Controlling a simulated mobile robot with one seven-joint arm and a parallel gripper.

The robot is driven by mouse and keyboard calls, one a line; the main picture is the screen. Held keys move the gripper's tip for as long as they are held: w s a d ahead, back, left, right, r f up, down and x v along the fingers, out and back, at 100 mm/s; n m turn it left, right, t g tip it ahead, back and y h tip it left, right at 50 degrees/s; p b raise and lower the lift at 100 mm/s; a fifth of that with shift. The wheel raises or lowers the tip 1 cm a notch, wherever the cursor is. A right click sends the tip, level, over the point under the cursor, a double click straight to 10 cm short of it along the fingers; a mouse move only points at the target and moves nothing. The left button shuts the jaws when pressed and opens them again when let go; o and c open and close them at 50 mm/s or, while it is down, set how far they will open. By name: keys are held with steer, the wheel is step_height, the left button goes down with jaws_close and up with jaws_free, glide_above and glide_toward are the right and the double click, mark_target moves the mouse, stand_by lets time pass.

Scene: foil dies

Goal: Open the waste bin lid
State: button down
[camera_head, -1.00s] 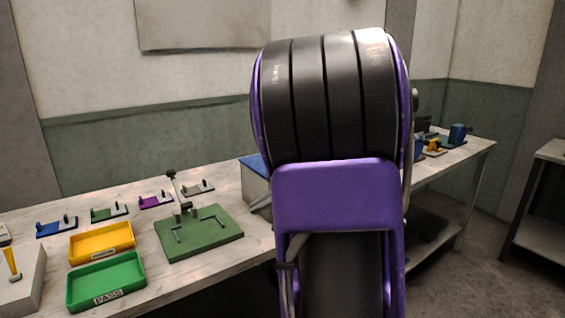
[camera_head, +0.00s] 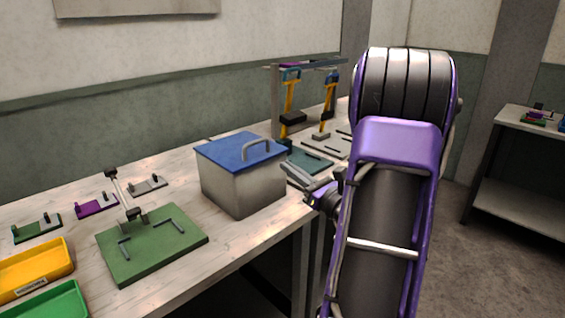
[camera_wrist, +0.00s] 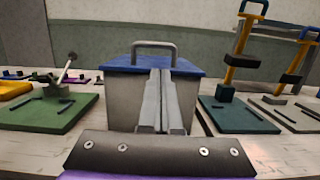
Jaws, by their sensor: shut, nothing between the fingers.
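The waste bin (camera_head: 240,188) is a grey box on the workbench in the head view. Its flat blue lid (camera_head: 230,152) is down on top, with a grey arched handle (camera_head: 256,147) standing on it. In the wrist view the bin (camera_wrist: 122,100) is straight ahead, with the blue lid (camera_wrist: 190,67) and handle (camera_wrist: 153,45) at its top. My gripper (camera_head: 292,170) is just right of the bin, below lid height. In the wrist view the gripper (camera_wrist: 162,78) is shut and empty, its fingers covering part of the bin's front. I cannot tell whether they touch it.
A green fixture plate (camera_head: 150,243) with a clamp stands left of the bin. A yellow tray (camera_head: 38,268) and green tray (camera_head: 50,302) are at lower left. A rack with yellow-handled tools (camera_head: 290,97) stands behind my gripper. Bare workbench (camera_head: 232,232) lies before the bin.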

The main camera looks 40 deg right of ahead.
steer(key=x, duration=0.8)
steer(key=shift+w, duration=0.3)
steer(key=shift+a+r, duration=0.15)
